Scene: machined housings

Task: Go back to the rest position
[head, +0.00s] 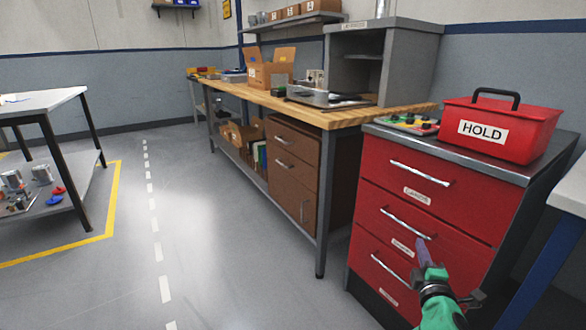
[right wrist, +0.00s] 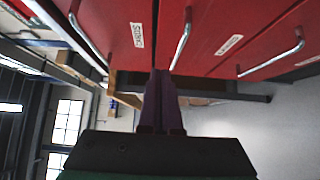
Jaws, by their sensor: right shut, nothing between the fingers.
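My right gripper (head: 423,252) is in front of the red drawer cabinet (head: 440,205) at the right of the head view. Its purple fingers are closed together with nothing between them. In the right wrist view the shut fingers (right wrist: 159,85) point toward the red drawer fronts (right wrist: 205,35), near the metal bar handles (right wrist: 182,38). In the head view the fingertips appear just below the middle drawer's handle (head: 406,222); I cannot tell whether they touch the cabinet. All the drawers look closed. My left gripper is not in view.
A red HOLD box (head: 500,128) and a small tray of coloured parts (head: 408,124) stand on the cabinet top. A wooden workbench (head: 330,117) with brown drawers stands beside it. A grey table (head: 45,103) is at the left. The floor (head: 200,230) between is clear.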

